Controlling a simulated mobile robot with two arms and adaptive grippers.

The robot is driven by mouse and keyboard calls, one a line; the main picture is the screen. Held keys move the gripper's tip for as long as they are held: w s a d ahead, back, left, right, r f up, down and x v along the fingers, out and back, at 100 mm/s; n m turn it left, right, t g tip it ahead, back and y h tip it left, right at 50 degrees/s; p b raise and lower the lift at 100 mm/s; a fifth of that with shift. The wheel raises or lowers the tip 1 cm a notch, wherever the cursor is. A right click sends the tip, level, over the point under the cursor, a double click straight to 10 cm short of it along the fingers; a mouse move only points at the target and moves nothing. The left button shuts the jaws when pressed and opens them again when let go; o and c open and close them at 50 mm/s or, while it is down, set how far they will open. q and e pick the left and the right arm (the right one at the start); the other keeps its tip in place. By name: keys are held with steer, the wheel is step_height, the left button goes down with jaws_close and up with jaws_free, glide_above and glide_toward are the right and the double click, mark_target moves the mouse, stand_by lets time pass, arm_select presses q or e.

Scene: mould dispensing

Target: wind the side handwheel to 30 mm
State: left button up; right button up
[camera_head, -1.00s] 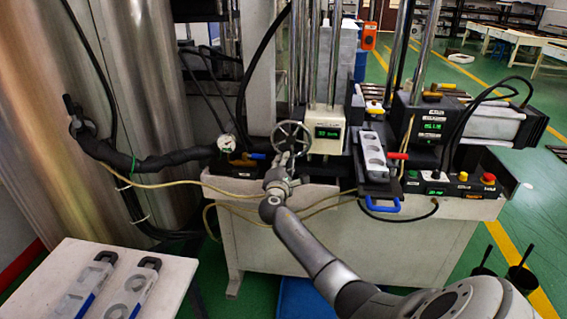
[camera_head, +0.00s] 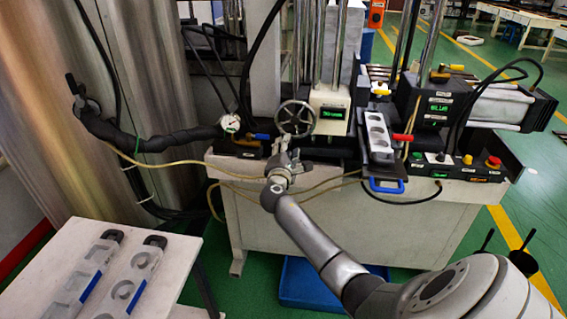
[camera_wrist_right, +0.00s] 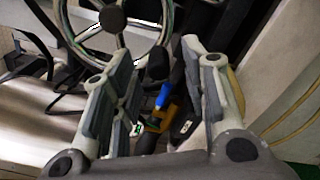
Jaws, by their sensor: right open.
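The side handwheel (camera_head: 296,119) is a grey spoked wheel on the machine's front, left of a cream display box (camera_head: 331,113). Green characters glow on its display, too small to read surely. My right gripper (camera_head: 284,157) is just below and in front of the wheel. In the right wrist view my right gripper (camera_wrist_right: 152,62) is open, its two fingers apart and empty. The handwheel's rim and hub (camera_wrist_right: 112,18) show beyond the left finger. A black knob (camera_wrist_right: 158,62) shows in the gap, untouched; its depth is hard to tell.
A pressure gauge (camera_head: 230,123) and a blue-handled valve (camera_head: 261,137) are left of the wheel. A mould (camera_head: 377,138) on a blue-handled slide is to the right, near a red lever (camera_head: 402,138). A side table (camera_head: 172,262) holds two more moulds. Hoses hang along the machine's front.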

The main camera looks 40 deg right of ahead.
steer(key=v, duration=0.9)
